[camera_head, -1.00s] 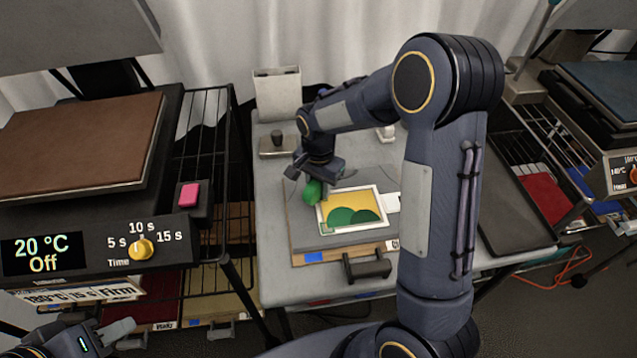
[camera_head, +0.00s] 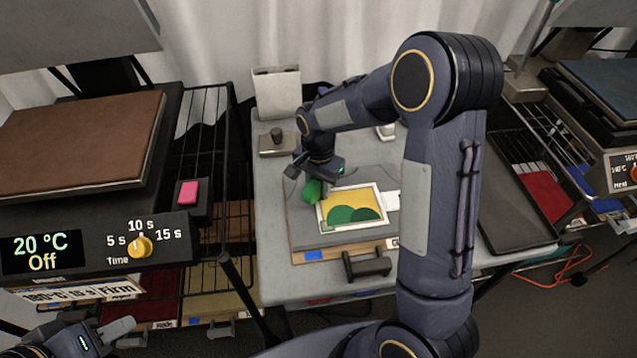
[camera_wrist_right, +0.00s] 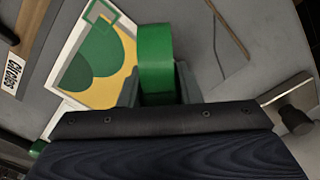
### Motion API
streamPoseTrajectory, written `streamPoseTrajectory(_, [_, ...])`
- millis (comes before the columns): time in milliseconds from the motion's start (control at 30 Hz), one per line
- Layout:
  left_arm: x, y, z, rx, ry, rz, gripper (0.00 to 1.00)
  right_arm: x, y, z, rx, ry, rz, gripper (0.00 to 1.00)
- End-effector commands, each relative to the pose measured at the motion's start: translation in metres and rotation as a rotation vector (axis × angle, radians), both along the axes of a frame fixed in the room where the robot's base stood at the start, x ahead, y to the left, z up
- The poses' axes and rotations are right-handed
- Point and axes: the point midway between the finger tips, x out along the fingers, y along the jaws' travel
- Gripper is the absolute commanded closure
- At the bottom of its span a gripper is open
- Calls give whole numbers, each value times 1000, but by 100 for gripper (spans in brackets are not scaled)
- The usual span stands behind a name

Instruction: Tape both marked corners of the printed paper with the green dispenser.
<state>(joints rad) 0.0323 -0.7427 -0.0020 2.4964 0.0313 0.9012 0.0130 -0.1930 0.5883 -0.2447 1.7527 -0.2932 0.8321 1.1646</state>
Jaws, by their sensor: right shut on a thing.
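The printed paper (camera_head: 345,229) lies flat on a grey-topped board; it has a white border and a yellow picture with green hills. A green outlined square marks one paper corner (camera_wrist_right: 100,12) in the right wrist view. My right gripper (camera_head: 314,178) is shut on the green dispenser (camera_head: 311,191), at the paper's upper-left side. In the right wrist view the dispenser (camera_wrist_right: 155,52) is between the fingers (camera_wrist_right: 155,88); whether it touches the paper is unclear. My left gripper (camera_head: 108,335) is at the bottom left, partly cut off, away from the paper; its opening is unclear.
The board (camera_head: 300,230) rests on a grey table (camera_head: 270,275). A black handle (camera_head: 367,265) is at its front. A heat press with a brown plate (camera_head: 75,150) and a wire rack (camera_head: 210,130) stand left. A beige container (camera_head: 277,93) stands at the back.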

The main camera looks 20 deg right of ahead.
Motion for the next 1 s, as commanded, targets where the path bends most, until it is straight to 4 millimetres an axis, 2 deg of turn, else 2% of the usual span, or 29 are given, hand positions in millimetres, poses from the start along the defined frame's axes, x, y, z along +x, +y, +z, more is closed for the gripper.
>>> streamPoseTrajectory(1000, [0,0,-5,0,0,0,64,0,0,-7,0,0,1,87])
